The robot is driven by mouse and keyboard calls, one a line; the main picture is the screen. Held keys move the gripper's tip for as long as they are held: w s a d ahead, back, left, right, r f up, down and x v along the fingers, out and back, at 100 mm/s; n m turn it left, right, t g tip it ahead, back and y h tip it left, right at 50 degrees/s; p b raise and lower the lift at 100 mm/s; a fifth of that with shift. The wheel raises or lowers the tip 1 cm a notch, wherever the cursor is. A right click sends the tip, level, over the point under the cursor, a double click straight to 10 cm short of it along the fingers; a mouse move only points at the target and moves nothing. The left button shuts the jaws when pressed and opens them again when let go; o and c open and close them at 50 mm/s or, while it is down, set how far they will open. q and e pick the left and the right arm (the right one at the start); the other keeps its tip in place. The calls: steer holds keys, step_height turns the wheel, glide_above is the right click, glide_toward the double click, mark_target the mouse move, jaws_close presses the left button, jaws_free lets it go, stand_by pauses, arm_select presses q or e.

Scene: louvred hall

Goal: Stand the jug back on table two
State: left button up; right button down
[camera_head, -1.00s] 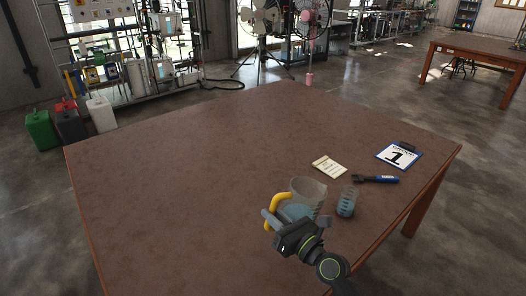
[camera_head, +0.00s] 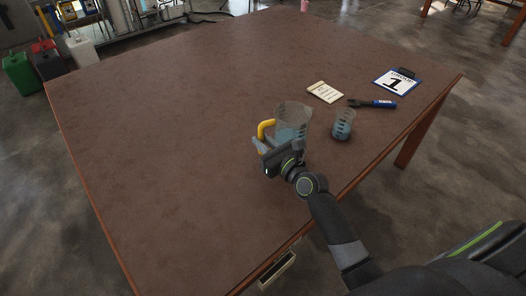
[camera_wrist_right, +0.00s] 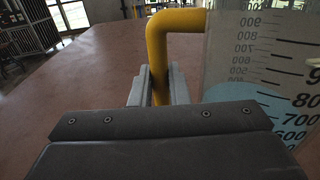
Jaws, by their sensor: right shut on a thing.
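The jug (camera_head: 294,116) is clear, with measuring marks, a yellow handle and blue liquid inside. It is upright at the near right part of the brown table (camera_head: 170,120); I cannot tell whether its base touches the top. My right gripper (camera_head: 264,148) is shut on the yellow handle, at the jug's left side. In the right wrist view the handle (camera_wrist_right: 158,50) runs down between the fingers, and the jug (camera_wrist_right: 262,75) with its printed scale fills the right side. My left gripper is not in view. A clipboard (camera_head: 397,82) on this table shows a large 1.
The table's left and middle are clear. Jerrycans (camera_head: 20,77) stand on the floor at left.

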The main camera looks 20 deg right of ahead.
steer(key=shift+f+b, duration=1.4)
steer(key=shift+f, duration=0.45)
steer(key=shift+r, duration=0.1)
steer(key=c, duration=1.4)
jaws_free()
steer(key=shift+f, duration=0.2)
steer(key=shift+s+r, duration=0.1)
steer(key=shift+r, duration=0.05)
steer(key=v, duration=1.2)
